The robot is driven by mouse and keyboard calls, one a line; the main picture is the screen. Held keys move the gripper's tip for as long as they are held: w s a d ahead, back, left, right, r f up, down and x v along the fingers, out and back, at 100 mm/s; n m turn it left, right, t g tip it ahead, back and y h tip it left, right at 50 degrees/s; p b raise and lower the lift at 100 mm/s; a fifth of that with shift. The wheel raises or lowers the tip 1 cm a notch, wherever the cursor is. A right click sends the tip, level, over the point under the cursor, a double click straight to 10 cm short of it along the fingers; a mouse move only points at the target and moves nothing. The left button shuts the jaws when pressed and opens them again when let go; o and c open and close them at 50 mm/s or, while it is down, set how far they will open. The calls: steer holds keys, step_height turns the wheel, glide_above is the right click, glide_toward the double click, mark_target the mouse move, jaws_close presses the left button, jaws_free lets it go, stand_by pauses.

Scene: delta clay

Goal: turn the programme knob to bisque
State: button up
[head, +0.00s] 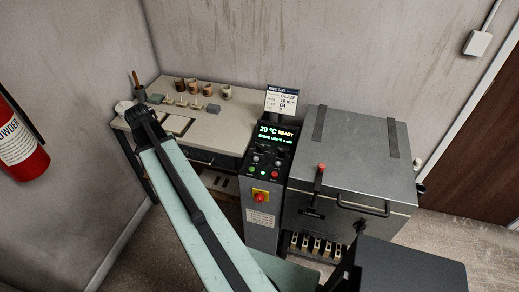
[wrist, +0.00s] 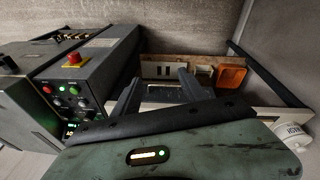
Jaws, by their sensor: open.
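The control panel (head: 268,155) stands between the worktable and the kiln, and its display (head: 275,135) reads 20 °C READY. Small dark knobs (head: 256,158) sit below the display; I cannot tell which is the programme knob or read its setting. The panel also shows at the left of the wrist view, with knobs (wrist: 82,103) partly cut off by my arm. My gripper (wrist: 159,78) is open and empty in the wrist view, its two dark fingers apart. In the head view its dark end is over the worktable's left side, well away from the panel.
A red emergency stop (head: 260,198) sits low on the panel. The closed grey kiln (head: 350,150) with handle is to the right. The worktable (head: 235,98) holds several small pots and blocks. A programme card (head: 282,101) stands above the display. A fire extinguisher (head: 20,145) hangs far left.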

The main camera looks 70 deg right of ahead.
steer(key=s+d+f+m+g+b, duration=0.1)
steer(key=s+d+m, duration=0.2)
steer(key=s+d, duration=0.4)
steer(key=s+d+f+m+b, duration=0.1)
steer(key=s+d+m, duration=0.35)
steer(key=d, duration=0.55)
steer(key=m+g, duration=0.1)
steer(key=m, duration=0.3)
glide_toward(260, 145)
steer(key=f, duration=0.1)
steer(key=shift+h, duration=0.3)
steer(key=b+x, duration=0.7)
steer(key=shift+a, duration=0.15)
steer(key=shift+s+d+f+b, duration=0.2)
steer(key=shift+f+b, duration=0.25)
steer(key=shift+b, duration=0.15)
steer(key=shift+r, duration=0.1)
jaws_close()
